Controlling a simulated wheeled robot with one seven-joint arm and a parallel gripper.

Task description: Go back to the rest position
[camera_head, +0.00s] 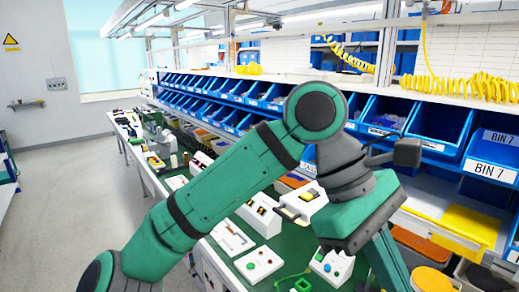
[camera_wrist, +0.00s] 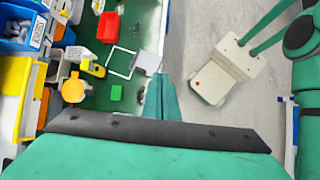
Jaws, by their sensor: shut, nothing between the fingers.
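My gripper (camera_head: 388,272) hangs at the end of my bent green arm, over the right part of the green bench top (camera_head: 285,245). In the wrist view its green fingers (camera_wrist: 163,97) stand together with nothing between them. Their tips are apart from everything on the bench, and the lower end of the gripper is cut off in the head view. A white box with a green and a red button (camera_head: 260,263) lies left of the gripper. Another white box with small buttons (camera_head: 330,266) lies closer to it. I cannot tell which one carries the rotary switch.
Blue bins (camera_head: 492,150) line the shelf behind my arm, with yellow trays (camera_head: 470,222) below at the right. Yellow coiled hoses (camera_head: 465,88) hang above. Several devices stand along the bench. The grey floor (camera_head: 85,180) at the left is open.

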